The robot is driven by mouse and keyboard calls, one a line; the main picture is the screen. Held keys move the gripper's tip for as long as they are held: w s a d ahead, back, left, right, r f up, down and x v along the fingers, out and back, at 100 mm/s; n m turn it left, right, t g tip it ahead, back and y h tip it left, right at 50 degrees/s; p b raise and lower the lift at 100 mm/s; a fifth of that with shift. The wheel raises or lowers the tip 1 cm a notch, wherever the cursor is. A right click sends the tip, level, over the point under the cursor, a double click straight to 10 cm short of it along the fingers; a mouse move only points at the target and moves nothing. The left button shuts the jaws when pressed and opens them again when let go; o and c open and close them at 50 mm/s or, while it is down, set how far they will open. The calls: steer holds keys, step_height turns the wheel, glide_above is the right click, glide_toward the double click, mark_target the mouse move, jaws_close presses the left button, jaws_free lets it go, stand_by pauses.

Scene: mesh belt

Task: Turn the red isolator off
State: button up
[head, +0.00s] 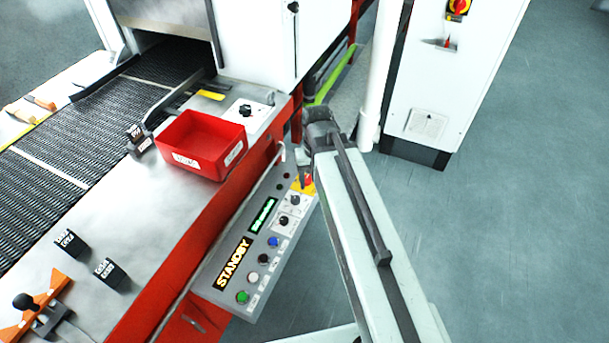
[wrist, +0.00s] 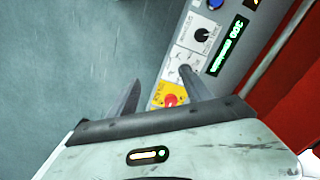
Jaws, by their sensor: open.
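A red knob on a yellow plate (wrist: 170,100) sits at the end of the grey control panel, between my finger bases in the wrist view. It also shows in the head view as a red part on yellow (head: 306,182), partly covered by my arm. I cannot tell whether it is a rotary handle or a push button. Another red handle on a yellow plate (head: 458,7) is on the white cabinet, at the top edge of the head view. My gripper (wrist: 160,76) is open and empty above the panel's end; contact is not visible. In the head view its fingers are hidden.
The grey panel (head: 230,262) carries several buttons, black knobs and a lit STANDBY display. A red bin (head: 200,143) stands on the machine beside the mesh belt (head: 90,125). The white cabinet (head: 440,75) stands at the upper right. Floor (head: 520,230) at right is clear.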

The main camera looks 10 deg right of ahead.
mark_target(306, 178)
steer(key=w+f+m+b, duration=0.1)
steer(key=w, duration=0.3)
steer(key=w+f+m+b, duration=0.1)
steer(key=w+f+m, duration=0.1)
steer(key=w, duration=0.2)
steer(key=w+f+m+b, duration=0.1)
steer(key=w+f+b, duration=0.1)
steer(key=w, duration=0.3)
steer(key=shift+w+d+f, duration=0.1)
steer(key=shift+d, duration=0.1)
steer(key=shift+f, duration=0.15)
step_height(306, 178, down, 8)
steer(key=b, duration=0.8)
steer(key=shift+r, duration=0.3)
